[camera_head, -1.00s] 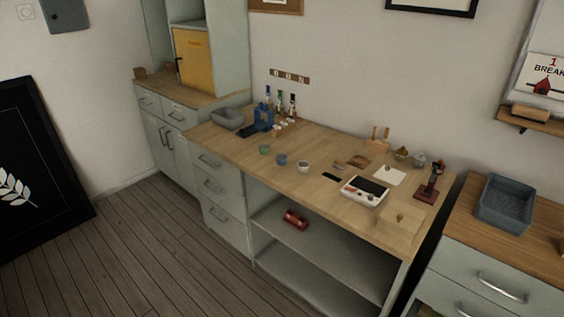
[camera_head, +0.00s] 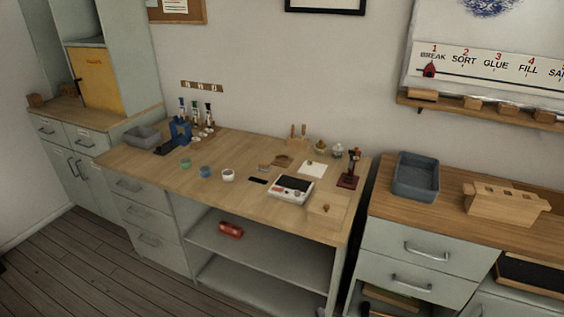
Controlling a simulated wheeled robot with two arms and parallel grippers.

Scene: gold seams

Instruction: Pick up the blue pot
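The blue pot (camera_head: 205,171) is a small round pot standing on the wooden top of the workbench (camera_head: 150,178), near its front edge. A green pot (camera_head: 186,162) stands to its left and a white pot (camera_head: 228,175) to its right. The three stand apart in a short row. Neither of my grippers shows in the head view.
A scale-like device (camera_head: 291,189) and a dark red stand (camera_head: 349,170) are on the bench's right. A grey bin (camera_head: 142,137) and blue holder (camera_head: 180,131) are at its back left. The right cabinet carries a blue-grey tray (camera_head: 416,178). Floor (camera_head: 75,270) is clear at front left.

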